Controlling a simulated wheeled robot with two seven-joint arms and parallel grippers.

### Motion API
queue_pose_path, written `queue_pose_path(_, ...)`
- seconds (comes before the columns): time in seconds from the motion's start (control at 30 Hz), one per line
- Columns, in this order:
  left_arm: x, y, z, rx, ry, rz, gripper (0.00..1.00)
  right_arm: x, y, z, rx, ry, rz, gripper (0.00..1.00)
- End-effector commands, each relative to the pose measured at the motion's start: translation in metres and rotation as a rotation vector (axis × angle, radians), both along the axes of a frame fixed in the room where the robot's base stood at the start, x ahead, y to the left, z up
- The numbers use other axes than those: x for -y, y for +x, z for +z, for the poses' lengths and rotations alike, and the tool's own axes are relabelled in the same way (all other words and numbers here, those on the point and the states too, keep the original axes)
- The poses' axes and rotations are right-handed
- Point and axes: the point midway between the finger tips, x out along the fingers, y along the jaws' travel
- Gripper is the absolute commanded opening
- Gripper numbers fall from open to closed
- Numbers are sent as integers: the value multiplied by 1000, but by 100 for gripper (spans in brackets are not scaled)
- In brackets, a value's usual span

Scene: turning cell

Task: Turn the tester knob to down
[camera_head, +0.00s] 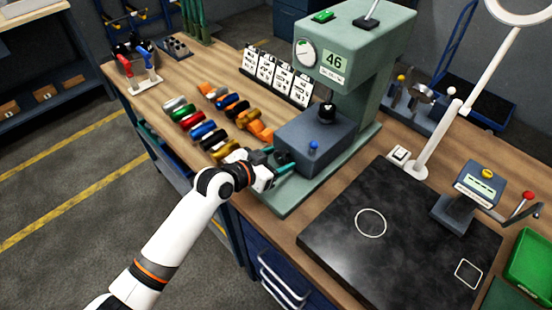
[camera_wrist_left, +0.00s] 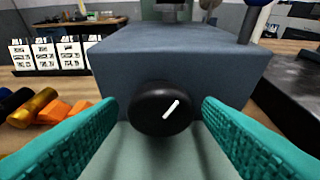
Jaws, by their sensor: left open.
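The tester is a green machine (camera_head: 350,50) with a dial and a display reading 46; a blue-grey box (camera_head: 318,140) sits on its base. The tester knob (camera_wrist_left: 160,108) is a round black knob with a white line, on the box's front face. In the left wrist view the line slants toward the upper right. My left gripper (camera_head: 284,164) is at that face, and its teal fingers (camera_wrist_left: 160,122) are open on either side of the knob, with gaps visible. In the head view the gripper hides the knob. My right gripper is not in view.
Several coloured cylinders (camera_head: 208,130) lie on the bench left of the tester, with white cards (camera_head: 275,76) behind them. A dark plate (camera_head: 400,240) is to the right. A green bin (camera_head: 531,262) stands far right.

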Motion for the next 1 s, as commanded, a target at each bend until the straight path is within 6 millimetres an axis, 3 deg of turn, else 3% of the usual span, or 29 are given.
queue_pose_path(0.07,0,0,0,0,0,0,57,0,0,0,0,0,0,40)
queue_pose_path(0.3,0,0,0,0,0,0,18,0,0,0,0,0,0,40)
queue_pose_path(0.67,0,0,0,-48,-48,-1,17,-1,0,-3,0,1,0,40)
queue_pose_path(1.0,-1,1,-2,-205,-205,0,17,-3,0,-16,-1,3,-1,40)
